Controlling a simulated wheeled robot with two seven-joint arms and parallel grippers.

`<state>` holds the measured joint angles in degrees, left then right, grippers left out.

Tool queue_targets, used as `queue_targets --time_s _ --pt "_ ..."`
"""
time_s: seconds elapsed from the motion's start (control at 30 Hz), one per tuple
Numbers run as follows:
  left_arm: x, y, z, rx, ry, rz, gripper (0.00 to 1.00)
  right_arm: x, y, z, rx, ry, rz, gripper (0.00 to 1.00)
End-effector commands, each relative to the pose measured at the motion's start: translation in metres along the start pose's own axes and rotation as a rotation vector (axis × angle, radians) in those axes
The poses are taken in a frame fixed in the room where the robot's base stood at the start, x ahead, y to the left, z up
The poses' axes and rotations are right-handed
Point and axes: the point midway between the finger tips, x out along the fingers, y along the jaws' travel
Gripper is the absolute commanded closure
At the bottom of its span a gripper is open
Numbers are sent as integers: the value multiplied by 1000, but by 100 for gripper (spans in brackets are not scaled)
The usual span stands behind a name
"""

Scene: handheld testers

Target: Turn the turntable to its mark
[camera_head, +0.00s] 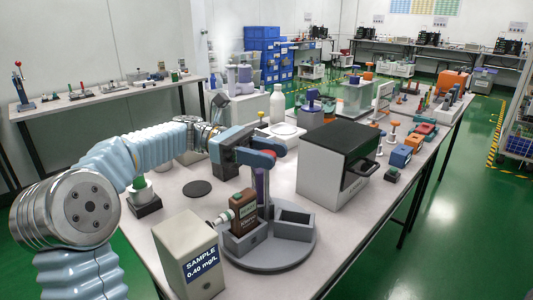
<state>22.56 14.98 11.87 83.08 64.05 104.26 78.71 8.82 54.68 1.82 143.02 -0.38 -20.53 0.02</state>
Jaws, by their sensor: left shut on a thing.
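The turntable (262,262) is a round grey disc near the front of the table. My left gripper (264,160) reaches in from the left above the turntable and is shut on the top of the purple post. The exact finger contact is partly hidden by the gripper itself. I cannot make out the turntable's mark. My right gripper is out of view.
A black-topped box machine (322,172) stands behind right. A dark round pad (197,188) lies at left. The table's right front is clear.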

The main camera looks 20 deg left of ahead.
Motion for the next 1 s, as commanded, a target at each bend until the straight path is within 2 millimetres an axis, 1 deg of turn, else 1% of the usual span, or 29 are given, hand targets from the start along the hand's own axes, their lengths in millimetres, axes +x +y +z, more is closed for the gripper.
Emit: queue_targets --time_s 0.13,0.17,0.27,0.3,0.57,0.67,0.77,0.83,1.0 --pt "0 0 -1 -2 1 0 100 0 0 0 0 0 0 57" --pt "0 0 -1 -2 1 0 54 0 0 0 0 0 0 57" --pt "0 0 -1 -2 1 0 39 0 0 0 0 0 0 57" --pt "0 0 -1 -2 1 0 36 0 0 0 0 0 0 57" --pt "-1 0 0 -1 0 1 36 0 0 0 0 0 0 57" --pt "-7 0 0 -1 0 1 36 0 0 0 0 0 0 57" --pt "-23 1 -1 -2 0 3 36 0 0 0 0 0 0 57" --pt "-39 1 -1 -1 0 4 36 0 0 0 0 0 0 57" --pt "-88 1 -2 0 0 6 36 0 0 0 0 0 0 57"
